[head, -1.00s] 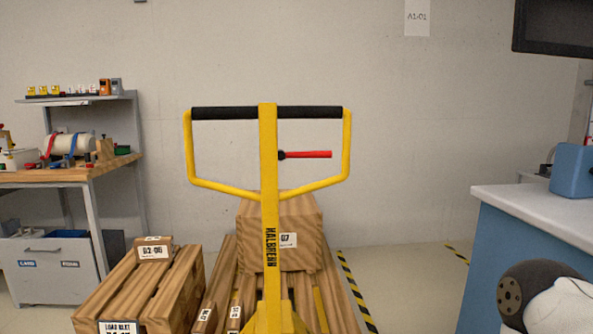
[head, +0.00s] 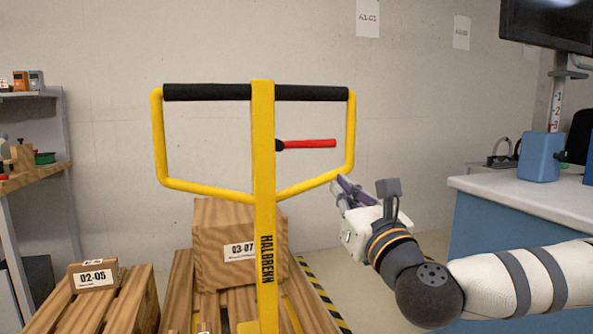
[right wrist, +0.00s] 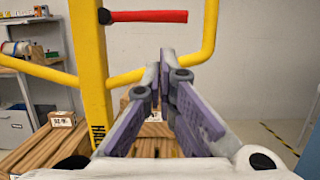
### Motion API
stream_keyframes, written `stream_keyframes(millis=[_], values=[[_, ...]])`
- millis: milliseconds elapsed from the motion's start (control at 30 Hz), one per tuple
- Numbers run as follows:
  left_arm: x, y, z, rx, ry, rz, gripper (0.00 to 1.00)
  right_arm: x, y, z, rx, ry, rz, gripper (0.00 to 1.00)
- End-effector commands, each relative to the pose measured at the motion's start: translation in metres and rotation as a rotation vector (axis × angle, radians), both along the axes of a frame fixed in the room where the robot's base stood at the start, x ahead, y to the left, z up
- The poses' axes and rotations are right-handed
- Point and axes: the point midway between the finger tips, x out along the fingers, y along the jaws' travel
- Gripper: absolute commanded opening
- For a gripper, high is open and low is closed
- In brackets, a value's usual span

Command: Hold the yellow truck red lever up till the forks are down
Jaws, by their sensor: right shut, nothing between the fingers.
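The yellow truck's handle (head: 263,210) stands upright in the middle of the head view, a yellow loop with black grips. Its red lever (head: 310,143) sticks out to the right from the post inside the loop, about level. The red lever also shows at the top of the right wrist view (right wrist: 150,16). My right gripper (head: 342,183) is shut and empty, below and right of the lever, near the loop's lower right corner. In the right wrist view its fingertips (right wrist: 159,60) come together below the lever, apart from it. The forks are hidden. My left gripper is not in view.
A wooden crate (head: 213,247) sits on a pallet behind the handle. Another pallet (head: 105,305) with a small block is at the lower left. A blue counter with a white top (head: 530,200) stands at the right, a shelf bench (head: 35,175) at the left.

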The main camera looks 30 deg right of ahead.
Motion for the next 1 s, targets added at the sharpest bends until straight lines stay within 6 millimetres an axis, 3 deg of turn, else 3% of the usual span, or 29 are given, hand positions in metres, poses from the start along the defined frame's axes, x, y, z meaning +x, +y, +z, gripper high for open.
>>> stream_keyframes(millis=[367, 800, 1000], values=[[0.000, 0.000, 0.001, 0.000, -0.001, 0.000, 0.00, 0.004, -0.002, 0.003, 0.004, -0.004, -0.001, 0.00], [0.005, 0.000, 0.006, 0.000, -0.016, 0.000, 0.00, 0.079, -0.020, 0.023, 0.002, -0.003, -0.001, 0.00], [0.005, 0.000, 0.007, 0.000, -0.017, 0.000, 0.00, 0.093, -0.023, 0.025, 0.003, -0.003, 0.000, 0.00]])
